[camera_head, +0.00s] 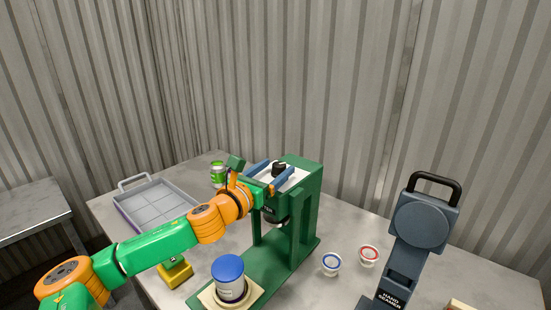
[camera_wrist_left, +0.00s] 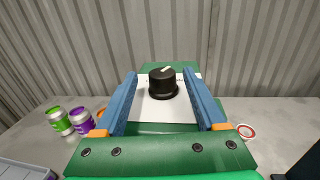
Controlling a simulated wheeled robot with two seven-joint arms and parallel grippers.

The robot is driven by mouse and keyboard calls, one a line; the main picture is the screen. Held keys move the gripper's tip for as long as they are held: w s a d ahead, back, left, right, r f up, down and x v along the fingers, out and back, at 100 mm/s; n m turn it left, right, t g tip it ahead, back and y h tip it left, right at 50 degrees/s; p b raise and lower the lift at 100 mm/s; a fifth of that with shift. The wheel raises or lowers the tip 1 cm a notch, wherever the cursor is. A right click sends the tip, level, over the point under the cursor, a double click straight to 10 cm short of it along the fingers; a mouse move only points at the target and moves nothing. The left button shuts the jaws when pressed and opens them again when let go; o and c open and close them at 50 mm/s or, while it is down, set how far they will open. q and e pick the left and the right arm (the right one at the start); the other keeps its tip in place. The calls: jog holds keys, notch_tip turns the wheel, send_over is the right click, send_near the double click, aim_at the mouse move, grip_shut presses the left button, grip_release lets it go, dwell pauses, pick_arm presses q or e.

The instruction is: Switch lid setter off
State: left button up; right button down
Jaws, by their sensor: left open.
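The lid setter (camera_head: 308,205) is a green machine with a black rotary knob (camera_head: 279,169) on a white panel on its top. In the left wrist view the knob (camera_wrist_left: 162,84) has a pale pointer mark that leans to the right. My left gripper (camera_head: 281,167) is open, with blue fingers. In the left wrist view the fingers (camera_wrist_left: 162,76) stand on either side of the knob, with gaps visible on both sides. A can with a blue lid (camera_head: 229,278) stands on the lid setter's cream plate (camera_head: 252,293). My right gripper is out of view.
A dark hand seamer (camera_head: 404,262) stands at the right. Two small round tubs, blue-marked (camera_head: 331,264) and red-marked (camera_head: 369,256), sit between the machines. A grey tray (camera_head: 153,205) and green can (camera_head: 217,175) are at the left. A yellow block (camera_head: 175,272) is under my left arm.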

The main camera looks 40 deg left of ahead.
pick_arm(q)
jog(key=shift+w+d, duration=0.15)
jog(key=shift+w, duration=0.15)
grip_shut()
jog(key=shift+d+r+n+y+p, duration=0.1)
jog(key=shift+d+n+y+p, duration=0.05)
jog(key=shift+n+y+p, duration=0.45)
jog(key=shift+d+r+n+y+p, duration=0.1)
jog(key=shift+n+y+p, duration=0.3)
jog(key=shift+y+p, duration=0.35)
jog(key=n+g+y+p, duration=0.1)
jog(key=y, duration=0.1)
jog(key=n+g+y+p, duration=0.1)
jog(key=n+y, duration=0.1)
jog(key=n+g+y+p, duration=0.1)
jog(key=y+p, duration=0.1)
jog(key=shift+w+d+y, duration=0.15)
jog(key=shift+d+y, duration=0.1)
jog(key=shift+y, duration=0.1)
jog(key=n+g+y, duration=0.2)
jog(key=shift+w+d+f+n+g+y+p, duration=0.1)
jog(key=shift+f+n+g+y+p, duration=0.1)
jog(key=shift+n+g+y+p, duration=0.2)
jog(key=shift+w+d+n+g+y+b, duration=0.15)
jog(key=shift+n+g+y+b, duration=0.3)
jog(key=shift+n+g+y, duration=1.2)
jog(key=shift+g, duration=0.55)
grip_release()
